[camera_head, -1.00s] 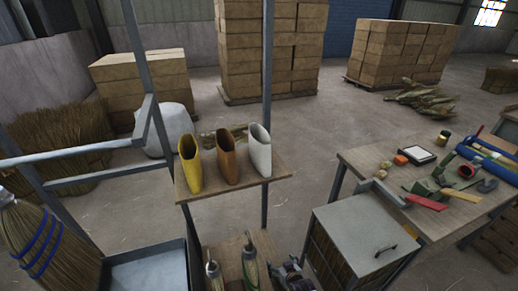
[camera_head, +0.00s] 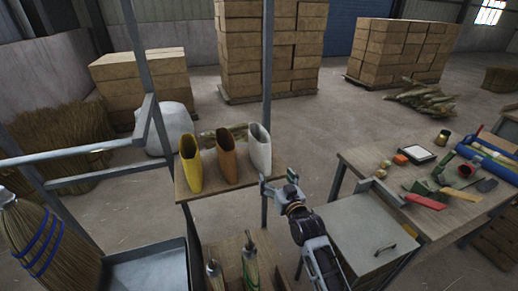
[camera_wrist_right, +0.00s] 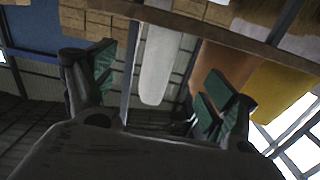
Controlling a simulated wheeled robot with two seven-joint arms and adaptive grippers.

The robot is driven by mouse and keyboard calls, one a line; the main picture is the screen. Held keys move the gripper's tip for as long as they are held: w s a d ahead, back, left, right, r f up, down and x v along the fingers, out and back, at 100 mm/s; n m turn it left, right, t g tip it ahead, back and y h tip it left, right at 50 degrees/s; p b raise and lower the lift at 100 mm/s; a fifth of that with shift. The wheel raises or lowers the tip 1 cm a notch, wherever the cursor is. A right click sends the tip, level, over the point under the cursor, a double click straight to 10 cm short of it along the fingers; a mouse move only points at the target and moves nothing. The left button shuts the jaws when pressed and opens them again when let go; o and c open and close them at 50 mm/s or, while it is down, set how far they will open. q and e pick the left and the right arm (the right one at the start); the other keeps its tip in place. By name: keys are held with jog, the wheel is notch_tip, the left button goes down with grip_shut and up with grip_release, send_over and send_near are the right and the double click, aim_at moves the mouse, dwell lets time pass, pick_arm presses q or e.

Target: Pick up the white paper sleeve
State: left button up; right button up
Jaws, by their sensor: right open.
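The white paper sleeve (camera_head: 259,150) stands upright at the right end of a small wooden shelf in the head view. My right gripper (camera_head: 279,181) is open and empty, just in front of the shelf's right end, below and to the right of the white sleeve, apart from it. In the right wrist view the white sleeve (camera_wrist_right: 161,65) appears beyond and between the spread green-padded fingers (camera_wrist_right: 158,82). An orange sleeve (camera_head: 228,165) and a yellow sleeve (camera_head: 191,165) stand to its left on the shelf. My left gripper is not in view.
The shelf (camera_head: 210,185) hangs between grey frame posts (camera_head: 267,70), one close behind the white sleeve. A metal cabinet (camera_head: 355,235) stands at the lower right, near my right arm. A worktable (camera_head: 445,215) with tools lies further right.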

jog(key=t, duration=0.1)
send_near(268, 154)
jog(key=r, duration=0.1)
jog(key=shift+w+f+n, duration=0.25)
jog(key=shift+w+n, duration=0.05)
jog(key=shift+w, duration=0.05)
jog(key=shift+w, duration=0.2)
jog(key=shift+p+x, duration=0.55)
jog(key=shift+x, duration=3.45)
jog(key=shift+w+a+f, duration=0.1)
jog(key=shift+a+f, duration=0.05)
jog(key=shift+a, duration=0.05)
jog(key=shift+w+a+f+p, duration=0.15)
jog(key=shift+w+a+p, duration=0.1)
jog(key=shift+w, duration=0.5)
jog(key=shift+w+a+f+p, duration=0.15)
jog(key=shift+w+a+p, duration=0.1)
jog(key=shift+w, duration=0.45)
jog(key=shift+x, duration=1.05)
